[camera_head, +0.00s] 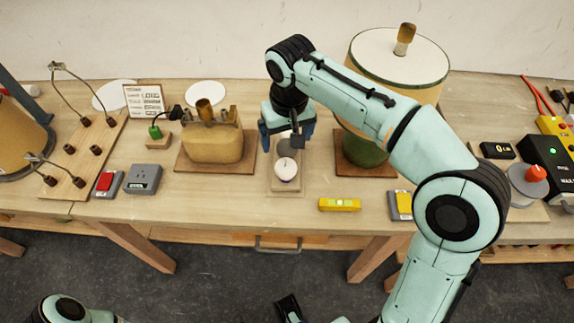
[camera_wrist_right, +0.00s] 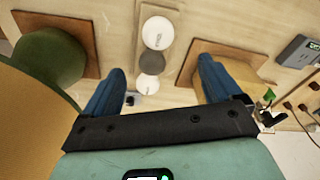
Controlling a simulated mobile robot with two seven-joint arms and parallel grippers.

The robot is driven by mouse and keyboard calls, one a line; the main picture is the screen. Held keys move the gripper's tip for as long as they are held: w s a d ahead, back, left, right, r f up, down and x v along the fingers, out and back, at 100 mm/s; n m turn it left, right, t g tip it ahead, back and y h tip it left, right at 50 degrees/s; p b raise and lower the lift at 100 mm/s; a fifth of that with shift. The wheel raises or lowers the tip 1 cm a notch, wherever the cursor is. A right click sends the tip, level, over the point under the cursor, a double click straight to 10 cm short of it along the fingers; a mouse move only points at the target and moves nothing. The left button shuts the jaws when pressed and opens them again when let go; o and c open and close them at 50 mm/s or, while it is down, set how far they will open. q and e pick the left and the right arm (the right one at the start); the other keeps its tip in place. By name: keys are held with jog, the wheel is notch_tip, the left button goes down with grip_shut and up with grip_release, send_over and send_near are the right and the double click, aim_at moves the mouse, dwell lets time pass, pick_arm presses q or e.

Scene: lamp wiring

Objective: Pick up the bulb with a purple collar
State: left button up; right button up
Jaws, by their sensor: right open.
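A white round bulb (camera_head: 286,168) sits at the near end of a narrow wooden tray (camera_head: 285,191). Its collar is mostly hidden beneath the globe, and I cannot make out its colour for certain. In the right wrist view, two white bulbs, one farther (camera_wrist_right: 158,32) and one closer (camera_wrist_right: 150,86), stand in a row on the tray with a grey round piece (camera_wrist_right: 152,62) between them. My right gripper (camera_head: 287,137) is open and empty above the tray's far part, its blue fingers spread to either side of the row.
A tan lamp base (camera_head: 213,143) on a brown board stands left of the tray. A green-based lamp (camera_head: 362,150) with a large shade stands right, partly behind my arm. A yellow level (camera_head: 340,204) lies near the front edge.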

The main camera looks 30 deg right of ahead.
aim_at(286, 164)
jog(key=f, duration=0.3)
jog(key=f+b, duration=0.1)
jog(key=f, duration=0.2)
jog(key=w+f+b, duration=0.1)
jog(key=f, duration=0.2)
jog(key=shift+f, duration=0.1)
jog(key=f, duration=0.2)
jog(key=f+b, duration=0.1)
jog(key=f, duration=0.1)
jog(key=shift+s+d+f, duration=0.1)
jog(key=shift+d+f, duration=0.05)
jog(key=shift+d, duration=0.05)
jog(key=shift+f+b, duration=0.3)
jog(key=shift+f, duration=0.15)
pick_arm(q)
jog(key=f, duration=0.1)
jog(key=w+f, duration=0.1)
jog(key=f, duration=0.1)
jog(key=shift+w+f, duration=0.15)
jog(key=shift+f, duration=0.1)
pick_arm(e)
jog(key=c, duration=1.1)
